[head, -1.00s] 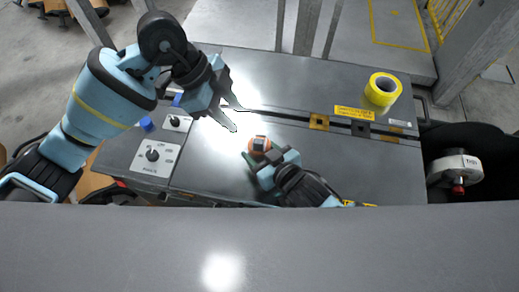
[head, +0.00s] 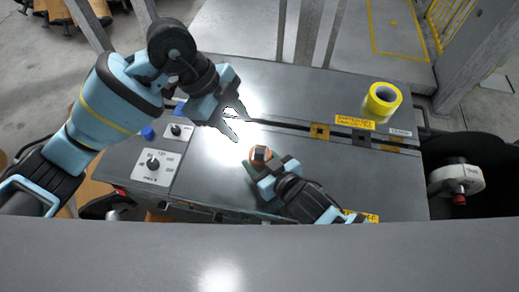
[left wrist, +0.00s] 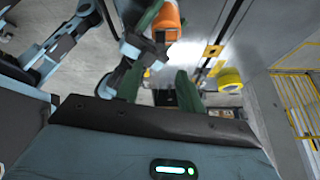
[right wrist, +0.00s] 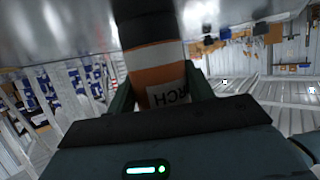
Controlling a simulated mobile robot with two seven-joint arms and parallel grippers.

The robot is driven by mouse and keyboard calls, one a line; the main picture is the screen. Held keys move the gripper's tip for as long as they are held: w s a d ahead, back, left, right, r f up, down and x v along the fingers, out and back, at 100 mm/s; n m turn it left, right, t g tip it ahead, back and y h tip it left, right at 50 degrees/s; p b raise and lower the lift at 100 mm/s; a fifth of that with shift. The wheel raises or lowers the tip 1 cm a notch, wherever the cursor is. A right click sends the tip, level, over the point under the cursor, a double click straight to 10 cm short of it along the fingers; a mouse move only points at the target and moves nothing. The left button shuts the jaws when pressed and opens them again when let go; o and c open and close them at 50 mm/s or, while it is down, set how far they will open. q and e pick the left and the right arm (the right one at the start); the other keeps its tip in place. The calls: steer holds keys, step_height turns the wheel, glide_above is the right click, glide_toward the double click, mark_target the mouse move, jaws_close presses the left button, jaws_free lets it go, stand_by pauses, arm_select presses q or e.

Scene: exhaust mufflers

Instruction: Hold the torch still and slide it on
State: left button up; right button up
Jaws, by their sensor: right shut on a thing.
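The torch (head: 257,156) is orange with a dark end, held above the grey bench. It also shows in the left wrist view (left wrist: 166,24). In the right wrist view the torch (right wrist: 155,66) has a white band and a label whose letters end in "RCH". My right gripper (head: 262,169) is shut on it. My left gripper (head: 238,126) is open and empty, up and left of the torch and apart from it. Its two green fingers (left wrist: 160,88) show spread in the left wrist view. Whatever the torch slides onto cannot be made out.
A roll of yellow tape (head: 382,100) stands at the bench's (head: 225,185) back right. A dark slot with yellow and black blocks (head: 340,135) crosses the bench. A panel with a knob (head: 156,167) is at the left. A grey ledge (head: 350,255) runs along the front.

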mark_target(259, 151)
arm_select(q)
steer(key=d+r+m+y, duration=0.1)
steer(key=m, duration=1)
steer(key=d+r+m+y, duration=0.1)
steer(key=d+m+y, duration=0.1)
steer(key=m, duration=0.9)
steer(key=s+d+r+m+t+y, duration=0.1)
steer(key=m+y, duration=0.1)
steer(key=m, duration=0.8)
steer(key=shift+d+m, duration=0.4)
step_height(259, 151, down, 12)
steer(key=shift+f, duration=0.1)
